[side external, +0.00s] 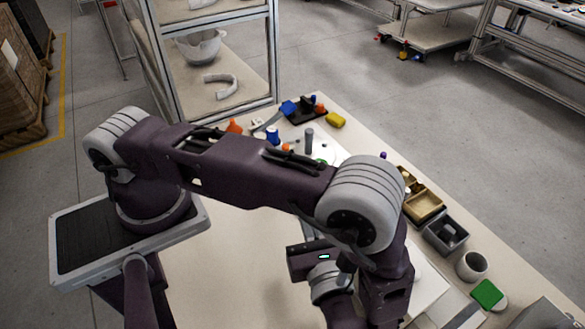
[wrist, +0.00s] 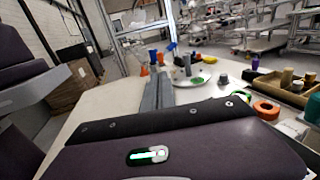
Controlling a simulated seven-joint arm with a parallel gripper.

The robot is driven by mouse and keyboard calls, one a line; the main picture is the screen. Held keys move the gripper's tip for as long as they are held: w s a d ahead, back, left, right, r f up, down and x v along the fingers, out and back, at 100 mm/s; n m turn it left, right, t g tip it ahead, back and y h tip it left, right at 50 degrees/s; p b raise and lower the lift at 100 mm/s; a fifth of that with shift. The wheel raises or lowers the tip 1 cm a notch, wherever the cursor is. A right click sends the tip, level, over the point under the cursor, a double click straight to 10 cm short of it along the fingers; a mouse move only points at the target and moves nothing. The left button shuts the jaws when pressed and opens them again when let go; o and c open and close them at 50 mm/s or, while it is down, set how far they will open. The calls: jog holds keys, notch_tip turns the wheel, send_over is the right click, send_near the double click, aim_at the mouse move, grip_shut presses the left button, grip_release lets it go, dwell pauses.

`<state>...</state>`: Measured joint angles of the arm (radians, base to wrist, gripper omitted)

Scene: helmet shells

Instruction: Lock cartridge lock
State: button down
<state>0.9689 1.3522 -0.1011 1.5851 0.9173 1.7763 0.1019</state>
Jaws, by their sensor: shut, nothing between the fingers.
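My gripper shows in the wrist view as two grey fingers (wrist: 158,92) close together, pointing away over the light table. They look shut, with nothing held between them. I cannot make out a cartridge lock for sure in either view. A white round plate or shell (wrist: 207,73) lies on the table beyond the fingertips, with a green part (wrist: 197,81) and a grey upright cylinder (wrist: 187,65) by it. The cylinder also shows in the side external view (side external: 309,140), behind my arm.
Along the table's right edge stand a brown tray (side external: 425,207), a grey box (side external: 446,235), a grey cup (side external: 471,265) and a green pad (side external: 487,294). Blue and orange bottles, a dark tray and a yellow block (side external: 336,119) crowd the far end. A shelf rack (side external: 218,92) stands behind.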

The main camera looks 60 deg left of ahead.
aim_at(283, 151)
jog(key=x, duration=1.3)
jog(key=shift+w+a, duration=0.15)
jog(key=shift+a, duration=0.2)
jog(key=shift+a, duration=1.2)
jog(key=v, duration=1.5)
jog(key=shift+w, duration=0.15)
jog(key=shift+d, duration=0.1)
